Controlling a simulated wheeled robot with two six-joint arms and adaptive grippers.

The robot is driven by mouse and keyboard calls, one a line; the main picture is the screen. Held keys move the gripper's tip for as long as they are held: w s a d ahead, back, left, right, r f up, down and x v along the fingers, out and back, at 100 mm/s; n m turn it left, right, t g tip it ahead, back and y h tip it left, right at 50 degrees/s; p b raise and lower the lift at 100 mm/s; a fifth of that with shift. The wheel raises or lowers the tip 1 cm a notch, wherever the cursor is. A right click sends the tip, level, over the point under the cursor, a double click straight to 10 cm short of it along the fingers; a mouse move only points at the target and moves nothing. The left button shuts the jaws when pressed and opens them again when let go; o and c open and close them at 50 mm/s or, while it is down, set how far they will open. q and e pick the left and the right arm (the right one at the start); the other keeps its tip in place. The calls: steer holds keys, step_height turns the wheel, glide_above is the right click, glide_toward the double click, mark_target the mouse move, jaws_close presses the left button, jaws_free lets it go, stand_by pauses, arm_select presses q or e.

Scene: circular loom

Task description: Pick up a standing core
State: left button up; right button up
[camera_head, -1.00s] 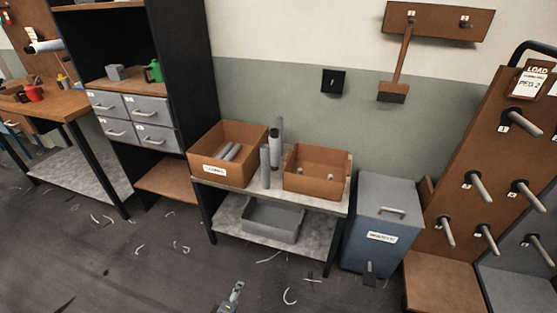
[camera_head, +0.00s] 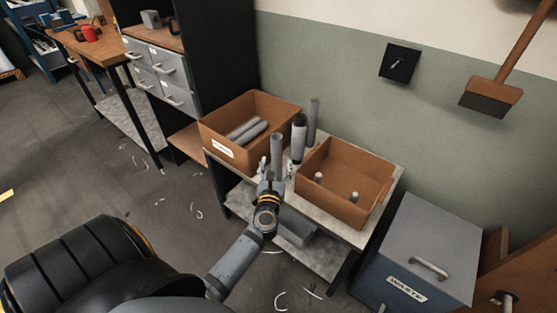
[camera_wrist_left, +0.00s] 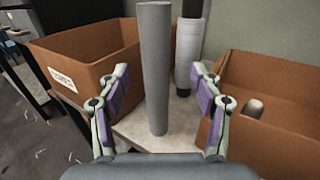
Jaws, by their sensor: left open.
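A grey standing core (camera_head: 277,156) is upright on the grey table top, between two cardboard boxes. It also shows in the left wrist view (camera_wrist_left: 154,70), upright and midway between the fingers. My left gripper (camera_head: 275,172) is open in front of this core, with a finger on each side and gaps to both. In the wrist view the left gripper (camera_wrist_left: 161,105) frames the core's lower part. Behind stand a core with a dark top and pale wrap (camera_head: 299,138) and another grey core (camera_head: 313,120). My right gripper is not in view.
The left box (camera_head: 215,137) holds several lying grey cores. The right box (camera_head: 338,205) holds small pale pieces. Both flank the standing cores closely. A blue-grey waste bin (camera_head: 420,245) stands right of the table (camera_head: 357,237). Pale scraps lie on the floor.

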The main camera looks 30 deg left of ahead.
mark_target(276, 156)
arm_select(q)
steer(key=shift+x, duration=0.8)
steer(key=shift+w+f, duration=0.15)
steer(key=shift+w, duration=0.1)
steer(key=shift+w+a+r, duration=0.2)
steer(key=shift+w+a, duration=0.05)
steer(key=x, duration=0.4)
steer(key=shift+w+a+f, duration=0.1)
steer(key=shift+a+f, duration=0.05)
steer(key=shift+a, duration=0.15)
steer(key=shift+c, duration=0.8)
jaws_close()
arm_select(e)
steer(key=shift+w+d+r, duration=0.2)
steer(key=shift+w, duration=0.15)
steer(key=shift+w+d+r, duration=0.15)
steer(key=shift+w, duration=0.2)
